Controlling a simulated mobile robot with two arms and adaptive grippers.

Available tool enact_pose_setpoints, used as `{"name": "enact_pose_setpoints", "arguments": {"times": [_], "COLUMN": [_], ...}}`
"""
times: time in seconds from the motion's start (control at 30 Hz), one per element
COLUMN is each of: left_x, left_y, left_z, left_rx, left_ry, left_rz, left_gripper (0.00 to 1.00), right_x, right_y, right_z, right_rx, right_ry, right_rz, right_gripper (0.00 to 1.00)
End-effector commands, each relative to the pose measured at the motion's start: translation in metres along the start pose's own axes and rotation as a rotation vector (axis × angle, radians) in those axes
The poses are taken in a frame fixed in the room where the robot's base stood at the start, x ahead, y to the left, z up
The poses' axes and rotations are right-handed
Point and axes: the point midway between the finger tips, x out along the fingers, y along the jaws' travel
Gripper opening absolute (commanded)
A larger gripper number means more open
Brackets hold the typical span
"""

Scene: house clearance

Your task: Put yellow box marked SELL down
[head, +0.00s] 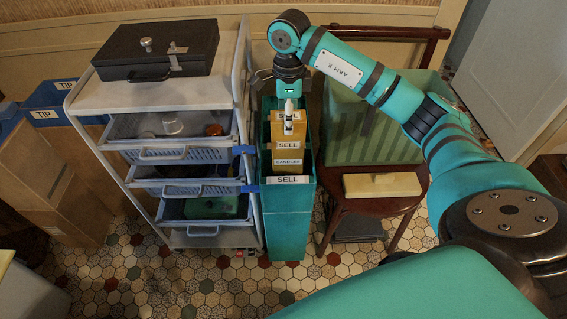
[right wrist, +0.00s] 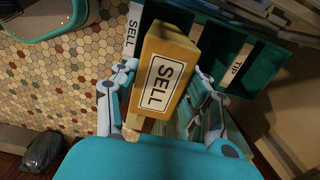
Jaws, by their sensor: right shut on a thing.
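The yellow box marked SELL (head: 289,135) is in my right gripper (head: 288,104). In the right wrist view my right gripper (right wrist: 163,78) has one finger on each side of the yellow box (right wrist: 165,52). In the head view the box appears within the outline of a tall teal bin (head: 288,222) with a SELL label on its front. A CANDLES label shows below the box's SELL label. I cannot tell how deep the box's lower end sits or whether it touches anything. My left gripper is not in view.
A white trolley (head: 168,100) with drawers and a black case (head: 158,51) on top stands left of the bin. A round wooden table (head: 378,208) with a green translucent crate (head: 370,128) and a cream block (head: 382,186) stands right. Blue TIP bins (head: 60,97) are far left.

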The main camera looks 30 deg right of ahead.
Motion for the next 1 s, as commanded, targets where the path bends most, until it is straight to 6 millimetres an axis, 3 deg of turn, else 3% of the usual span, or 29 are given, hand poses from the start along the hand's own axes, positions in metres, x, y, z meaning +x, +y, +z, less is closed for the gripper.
{"name": "enact_pose_setpoints", "arguments": {"times": [0.1,0.3,0.57,0.8,1.0], "left_x": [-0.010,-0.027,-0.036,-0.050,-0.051], "left_y": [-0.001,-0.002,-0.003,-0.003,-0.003], "left_z": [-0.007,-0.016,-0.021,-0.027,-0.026], "left_rx": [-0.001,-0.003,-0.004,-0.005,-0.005], "left_ry": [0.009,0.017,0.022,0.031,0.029], "left_rz": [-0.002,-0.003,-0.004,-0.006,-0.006], "left_gripper": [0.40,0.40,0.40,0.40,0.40], "right_x": [0.036,0.078,0.099,0.130,0.130], "right_y": [0.001,0.001,0.000,0.001,0.000], "right_z": [0.000,0.001,0.001,0.002,0.001], "right_rx": [-0.001,-0.002,-0.004,-0.003,-0.004], "right_ry": [0.001,-0.002,-0.002,-0.003,-0.003], "right_rz": [0.004,0.001,0.000,0.001,-0.002], "right_gripper": [0.00,0.00,0.00,0.00,0.00]}}
